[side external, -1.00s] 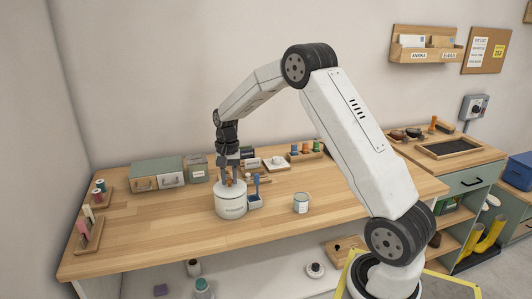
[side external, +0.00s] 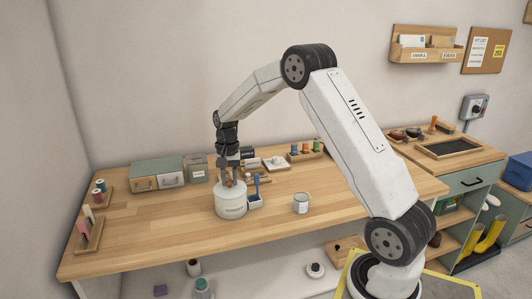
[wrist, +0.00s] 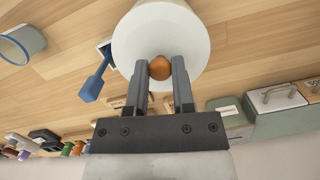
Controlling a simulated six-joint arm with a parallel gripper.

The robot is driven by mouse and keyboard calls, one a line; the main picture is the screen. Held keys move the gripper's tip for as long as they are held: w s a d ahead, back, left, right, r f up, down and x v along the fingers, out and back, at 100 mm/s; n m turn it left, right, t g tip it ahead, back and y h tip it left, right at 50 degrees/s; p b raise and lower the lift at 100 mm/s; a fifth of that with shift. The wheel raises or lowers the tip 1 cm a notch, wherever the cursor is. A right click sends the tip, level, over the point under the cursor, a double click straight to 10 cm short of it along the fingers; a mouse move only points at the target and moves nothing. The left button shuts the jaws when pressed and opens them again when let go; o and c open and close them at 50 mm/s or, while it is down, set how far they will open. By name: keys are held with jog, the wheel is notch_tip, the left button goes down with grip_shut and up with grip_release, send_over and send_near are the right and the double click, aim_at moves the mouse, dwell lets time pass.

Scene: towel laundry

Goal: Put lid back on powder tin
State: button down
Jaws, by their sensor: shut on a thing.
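My gripper (side external: 229,181) points straight down over the tin and is shut on the knob, one finger on each side. In the side view the lid appears at the tin's top; I cannot tell whether it is fully seated. The lid hides the inside of the tin.
A blue-handled scoop or brush (side external: 257,188) stands close to the tin's right side. An open grey-white can (side external: 301,203) is farther right. Boxes (side external: 158,172) and a spool rack (side external: 305,150) line the back. The front of the bench (side external: 160,235) is clear.

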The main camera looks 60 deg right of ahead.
dwell(0.4)
grip_release()
jog(key=shift+r, duration=0.15)
jog(key=shift+r, duration=3.4)
grip_shut()
